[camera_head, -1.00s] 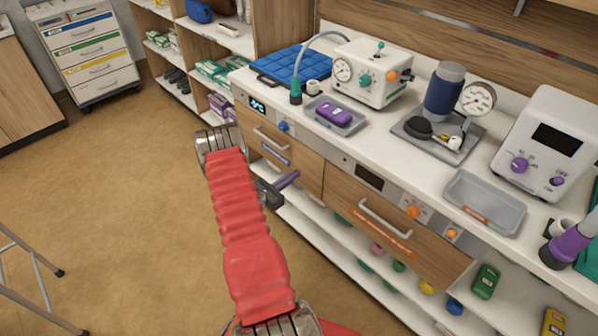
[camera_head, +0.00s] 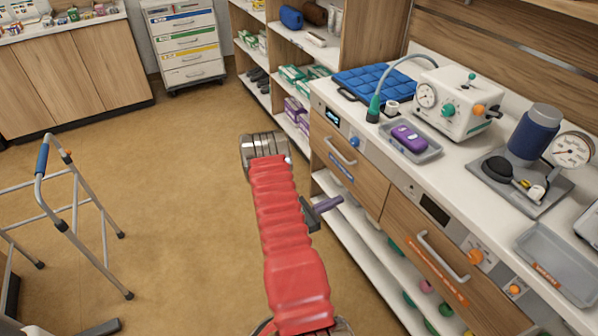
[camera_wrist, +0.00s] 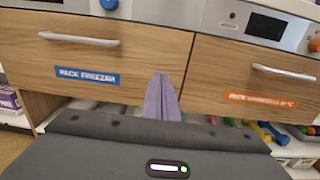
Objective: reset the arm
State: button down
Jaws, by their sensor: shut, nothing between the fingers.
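My gripper (camera_wrist: 162,97) is shut and empty; its purple fingers show together in the wrist view, in front of the wooden drawer fronts. In the head view my gripper (camera_head: 328,205) shows as a small purple tip right of my red-sleeved arm, and how far it is from the drawers is hard to tell there. The drawer labelled "PACK FREEZER" (camera_wrist: 60,52) is at left in the wrist view, and a drawer with an orange label (camera_wrist: 230,72) is at right. Both drawers look closed.
The counter (camera_head: 437,172) holds a blue padded mat (camera_head: 375,82), a white gauge device (camera_head: 455,103) and a grey tray with a purple item (camera_head: 408,138). Open shelves lie below the drawers. A walker (camera_head: 75,215) stands at left. The floor between is clear.

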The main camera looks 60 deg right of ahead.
dwell(0.3)
jog(key=s+a+m+g+y, duration=0.4)
jog(key=s+a+m+y, duration=0.3)
jog(key=a, duration=0.3)
jog(key=w+a+r+m+t+y, duration=0.2)
jog(key=w+a+r+t, duration=0.15)
jog(key=a+r, duration=0.45)
jog(key=w+a+r+m+t+y, duration=0.35)
jog(key=a+r, duration=0.35)
jog(key=a, duration=0.4)
jog(key=w+a+r+m+t+y, duration=0.2)
jog(key=w+a+r+t, duration=0.15)
jog(key=a+r, duration=0.45)
jog(key=a+r+n+t+y, duration=0.1)
jog(key=a+r+t, duration=0.6)
jog(key=a+r, duration=0.8)
jog(key=shift+a+r+n, duration=0.35)
jog(key=shift+a+n, duration=0.1)
jog(key=shift+a, duration=0.75)
